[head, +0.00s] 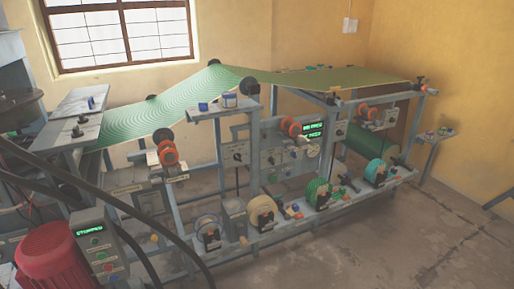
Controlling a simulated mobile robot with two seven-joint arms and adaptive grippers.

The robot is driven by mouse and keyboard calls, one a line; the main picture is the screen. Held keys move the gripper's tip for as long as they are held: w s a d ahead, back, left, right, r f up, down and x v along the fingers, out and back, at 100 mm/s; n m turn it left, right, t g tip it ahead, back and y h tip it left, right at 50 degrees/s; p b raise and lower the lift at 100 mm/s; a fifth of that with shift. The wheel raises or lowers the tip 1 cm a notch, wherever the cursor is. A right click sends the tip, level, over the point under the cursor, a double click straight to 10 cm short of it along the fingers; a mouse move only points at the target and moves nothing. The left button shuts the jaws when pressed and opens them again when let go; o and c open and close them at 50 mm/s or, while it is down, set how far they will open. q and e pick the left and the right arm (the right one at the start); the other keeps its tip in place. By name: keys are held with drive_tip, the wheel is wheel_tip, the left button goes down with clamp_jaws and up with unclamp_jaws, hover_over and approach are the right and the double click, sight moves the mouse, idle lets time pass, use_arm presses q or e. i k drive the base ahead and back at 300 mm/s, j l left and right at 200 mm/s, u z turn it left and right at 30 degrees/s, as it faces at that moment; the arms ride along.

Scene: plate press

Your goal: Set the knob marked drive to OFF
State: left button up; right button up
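I cannot make out which knob is marked drive, as the labels are too small to read. Small dark knobs show on the grey control panel (283,160) in the middle of the machine frame. A grey control box (103,250) at the lower left has a lit green display (89,230), which seems to read STOPPED, with a green button (101,255) and a red button (107,267) below it. Neither of my grippers is in view.
A green patterned web (170,105) runs over rollers along the frame. Spools, including a green one (317,192), sit on the low front shelf. A red motor (50,255) and dark hoses (150,222) occupy the lower left. The concrete floor (400,240) at right is clear.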

sight(271, 160)
drive_tip(key=i+l, duration=0.3)
drive_tip(key=i+l+u, duration=0.1)
drive_tip(key=i+l, duration=0.2)
drive_tip(key=l, duration=0.15)
drive_tip(key=i+l+u, duration=0.1)
drive_tip(key=i+l, duration=0.15)
drive_tip(key=l, duration=0.15)
drive_tip(key=i+l, duration=0.3)
drive_tip(key=i+l+u, duration=0.1)
drive_tip(key=i+l, duration=0.15)
drive_tip(key=l, duration=0.25)
